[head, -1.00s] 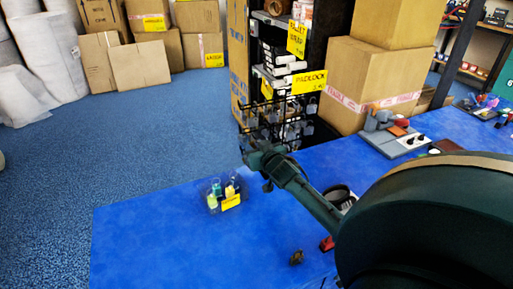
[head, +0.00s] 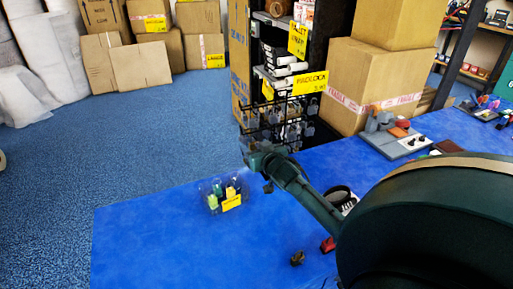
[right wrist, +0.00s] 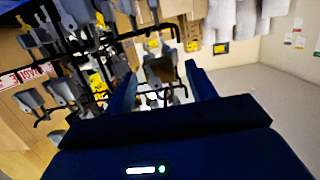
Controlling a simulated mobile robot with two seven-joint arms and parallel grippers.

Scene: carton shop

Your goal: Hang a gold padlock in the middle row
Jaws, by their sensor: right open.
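The black wire rack (head: 258,118) stands at the table's far edge with several grey padlocks on its prongs; it also fills the left of the right wrist view (right wrist: 60,50). My right gripper (head: 257,158) is just in front of the rack's lower part. In the right wrist view its two dark fingers (right wrist: 162,85) are apart. A brownish-gold padlock-like thing (right wrist: 159,70) shows beyond and between the fingertips, near the prongs; I cannot tell whether it touches them. A small brown-gold thing (head: 297,258) lies on the blue table. My left gripper is out of view.
A clear tub of small coloured items (head: 212,205) with a yellow tag stands on the blue table (head: 150,245). A red item (head: 328,244) lies by my right forearm. Cartons (head: 375,75) stand right of the rack. The table's left part is clear.

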